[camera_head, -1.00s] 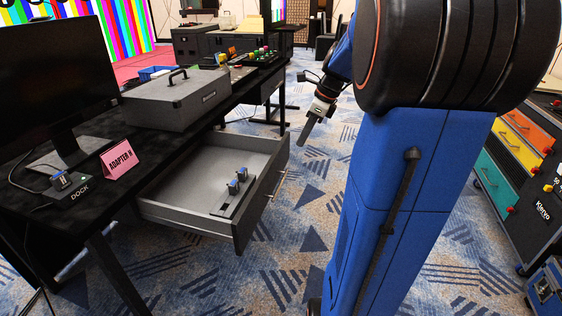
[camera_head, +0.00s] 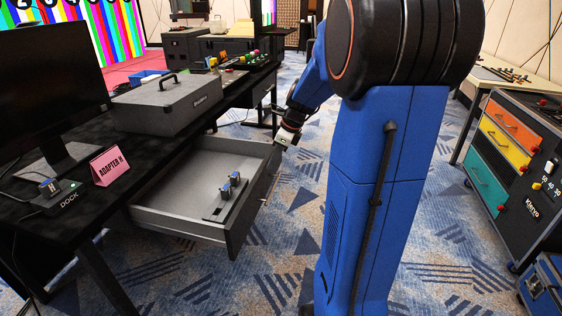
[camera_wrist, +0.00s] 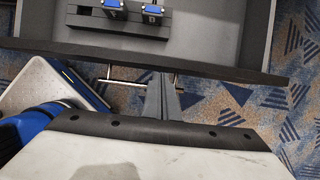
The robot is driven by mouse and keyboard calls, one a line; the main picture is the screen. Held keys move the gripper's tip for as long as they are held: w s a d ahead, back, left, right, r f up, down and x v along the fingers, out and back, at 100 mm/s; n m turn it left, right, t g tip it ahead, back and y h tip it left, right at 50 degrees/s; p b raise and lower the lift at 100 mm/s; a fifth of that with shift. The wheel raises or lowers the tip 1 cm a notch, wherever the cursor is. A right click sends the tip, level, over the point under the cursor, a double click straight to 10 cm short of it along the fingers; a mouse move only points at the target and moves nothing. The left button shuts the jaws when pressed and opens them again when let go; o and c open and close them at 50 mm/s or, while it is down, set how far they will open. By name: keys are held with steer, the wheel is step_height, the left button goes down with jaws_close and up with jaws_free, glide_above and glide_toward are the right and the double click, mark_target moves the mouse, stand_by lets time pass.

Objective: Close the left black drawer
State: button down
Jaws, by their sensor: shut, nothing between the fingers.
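The left black drawer (camera_head: 247,212) is pulled out from under the black table, and its grey inside shows. Two blue connectors on a dark strip (camera_head: 224,198) lie in it. They also show at the top of the wrist view (camera_wrist: 130,20). My gripper (camera_wrist: 163,98) is shut and empty, just outside the drawer's front panel (camera_wrist: 190,67). Its fingers overlap the bar handle (camera_wrist: 125,81) in the wrist view; I cannot tell whether they touch it. In the head view my wrist is at the drawer's far front corner, and the fingertips are hard to make out.
The black table (camera_head: 60,235) holds a monitor (camera_head: 45,80), a dock (camera_head: 50,200), a pink "ADAPTER H" card (camera_head: 110,165) and a grey case (camera_head: 165,103). A cabinet with coloured drawers (camera_head: 510,150) stands at the right.

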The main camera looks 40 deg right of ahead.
steer(key=shift+w+a, duration=0.2)
stand_by(0.3)
steer(key=w+a, duration=0.9)
steer(key=w, duration=0.2)
steer(key=w+a, duration=0.9)
steer(key=w, duration=0.3)
steer(key=shift+w, duration=0.15)
